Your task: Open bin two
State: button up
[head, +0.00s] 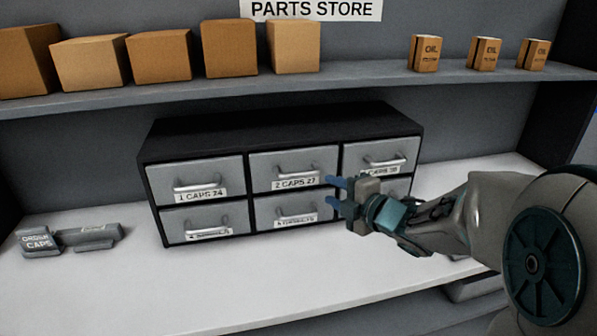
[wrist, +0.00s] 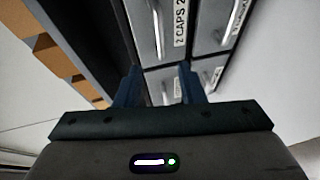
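Bin two (head: 292,169) is the grey drawer labelled "2 CAPS 27" in the top middle of the dark cabinet (head: 290,122). It looks shut, flush with its neighbours. Its silver bar handle (head: 298,176) spans its front. In the wrist view, bin two (wrist: 143,12) is at the top, with its label turned sideways and its handle (wrist: 157,28) beside the label. My gripper (head: 338,192) is just right of and slightly below bin two's handle, in front of the cabinet. Its blue fingers are apart and empty. My gripper hides part of the right-hand drawers.
Bin one (head: 190,174) and bin three (head: 380,153) flank bin two; bin five (head: 292,207) is below. A grey "ORDER CAPS" holder (head: 95,238) sits on the white worktop (head: 250,285). The shelf (head: 370,82) above carries cardboard and oil boxes. The front worktop is clear.

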aim_at(300, 176)
jog(key=p+x, duration=0.2)
jog(key=x, duration=1.1)
jog(key=shift+w+a, duration=0.25)
grip_shut()
